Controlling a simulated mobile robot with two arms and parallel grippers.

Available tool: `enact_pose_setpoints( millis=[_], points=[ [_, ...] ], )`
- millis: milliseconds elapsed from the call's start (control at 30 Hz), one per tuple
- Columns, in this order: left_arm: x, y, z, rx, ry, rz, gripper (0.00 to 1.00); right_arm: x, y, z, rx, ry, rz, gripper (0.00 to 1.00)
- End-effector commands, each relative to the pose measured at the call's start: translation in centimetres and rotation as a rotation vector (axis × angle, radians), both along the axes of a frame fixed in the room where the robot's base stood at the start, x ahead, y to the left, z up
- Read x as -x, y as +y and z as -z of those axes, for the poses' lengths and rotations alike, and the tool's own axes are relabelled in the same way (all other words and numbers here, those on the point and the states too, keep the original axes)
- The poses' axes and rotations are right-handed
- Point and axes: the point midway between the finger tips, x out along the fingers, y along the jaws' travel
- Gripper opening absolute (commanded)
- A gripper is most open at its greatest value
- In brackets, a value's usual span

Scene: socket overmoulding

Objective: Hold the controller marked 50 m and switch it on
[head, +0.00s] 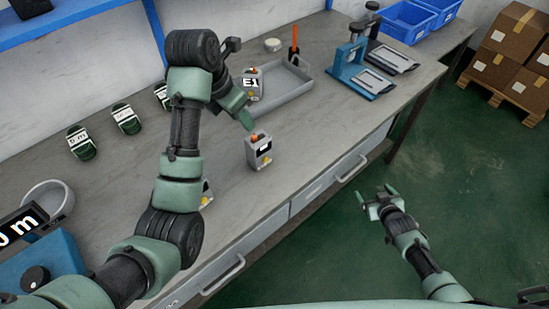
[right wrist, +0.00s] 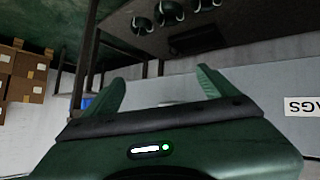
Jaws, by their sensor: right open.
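A small grey controller (head: 259,156) with an orange top and a dark display stands upright near the bench's front edge; its marking is too small to read. Another grey unit (head: 252,84) showing "E1" is by the grey tray's left end. A third grey unit (head: 207,194) is mostly hidden behind my left arm. No full "50 m" mark is readable. My left gripper (head: 241,108) is just above and left of the front controller; its finger gap is not clear. My right gripper (head: 377,199) is open and empty over the floor, and open in its wrist view (right wrist: 158,88).
Several green labelled pieces (head: 80,143) line the bench's left. A blue device (head: 40,264) with a display ending "0 m" (head: 20,226) and a bowl (head: 46,199) are front left.

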Motion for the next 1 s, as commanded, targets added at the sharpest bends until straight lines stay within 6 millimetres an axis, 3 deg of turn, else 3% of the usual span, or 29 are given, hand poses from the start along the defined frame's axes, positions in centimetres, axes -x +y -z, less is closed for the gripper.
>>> enact_pose_setpoints(
  millis=[100,267,333,400,533,700,833,1000],
  points=[
    [0.0,0.0,0.0,0.0,0.0,0.0,0.36,-4.5,-0.9,-6.0,0.004,-0.122,-0.013,0.87],
    [0.0,0.0,0.0,0.0,0.0,0.0,0.36,-9.3,-0.4,-14.2,-0.002,-0.272,-0.055,0.87],
    [0.0,0.0,0.0,0.0,0.0,0.0,0.36,-10.9,1.4,-17.7,-0.017,-0.327,-0.091,0.87],
    [0.0,0.0,0.0,0.0,0.0,0.0,0.36,-11.7,5.0,-19.8,-0.046,-0.351,-0.148,0.87],
    [0.0,0.0,0.0,0.0,0.0,0.0,0.36,-11.0,13.0,-20.3,-0.107,-0.321,-0.259,0.87],
    [0.0,0.0,0.0,0.0,0.0,0.0,0.36,-8.3,22.5,-20.0,-0.182,-0.259,-0.394,0.87],
    [0.0,0.0,0.0,0.0,0.0,0.0,0.36,-5.8,28.1,-20.0,-0.225,-0.217,-0.483,0.87],
    [0.0,0.0,0.0,0.0,0.0,0.0,0.36,-3.4,32.4,-20.1,-0.259,-0.181,-0.554,0.87]
  ],
)
